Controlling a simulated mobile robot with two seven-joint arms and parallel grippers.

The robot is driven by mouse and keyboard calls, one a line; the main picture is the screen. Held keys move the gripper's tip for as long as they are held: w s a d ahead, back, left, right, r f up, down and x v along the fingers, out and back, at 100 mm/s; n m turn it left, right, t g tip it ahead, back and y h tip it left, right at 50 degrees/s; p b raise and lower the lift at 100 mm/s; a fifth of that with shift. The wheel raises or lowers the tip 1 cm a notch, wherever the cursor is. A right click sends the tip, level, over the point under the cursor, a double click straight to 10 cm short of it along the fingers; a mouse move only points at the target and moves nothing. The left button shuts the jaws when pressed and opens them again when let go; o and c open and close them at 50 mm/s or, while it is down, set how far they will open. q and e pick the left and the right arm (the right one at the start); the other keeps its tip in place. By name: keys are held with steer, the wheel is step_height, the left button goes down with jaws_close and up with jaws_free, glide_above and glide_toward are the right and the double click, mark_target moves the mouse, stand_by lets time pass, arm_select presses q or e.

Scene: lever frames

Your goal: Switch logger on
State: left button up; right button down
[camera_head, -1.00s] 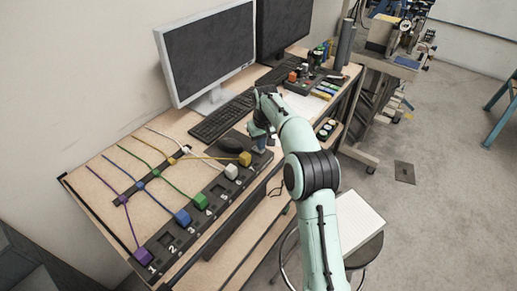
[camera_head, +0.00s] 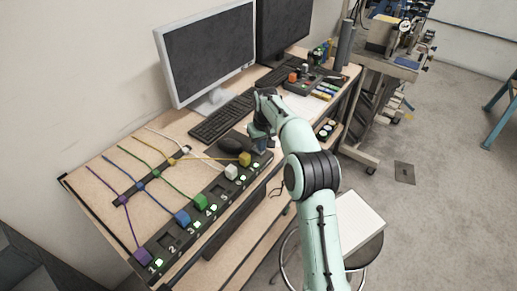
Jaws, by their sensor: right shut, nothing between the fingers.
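The logger looks to be the long black numbered strip (camera_head: 178,246) along the front edge of the desk. Plugs sit along it: purple (camera_head: 142,255), blue (camera_head: 182,218), green (camera_head: 200,202), white (camera_head: 231,172) and yellow (camera_head: 245,159). Small green lights glow beside the plugged positions, such as the light (camera_head: 158,262) by number 1. Position 2 has no plug and no light. My right gripper (camera_head: 261,146) is shut and empty, pointing down at the strip's far end, just past the yellow plug. The switch is not visible there, and I cannot tell contact. My left gripper is not in view.
Coloured cables run from the plugs to a black bar (camera_head: 139,187). A stool (camera_head: 366,252) with a paper pad stands in front. The floor at right is mostly clear.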

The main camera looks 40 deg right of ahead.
steer(key=r+p, duration=0.1)
steer(key=r, duration=0.3)
steer(key=shift+w, duration=0.2)
steer(key=shift+s+r, duration=0.1)
steer(key=shift+r, duration=0.65)
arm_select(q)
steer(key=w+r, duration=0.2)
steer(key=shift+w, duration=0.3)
arm_select(e)
steer(key=shift+r, duration=0.45)
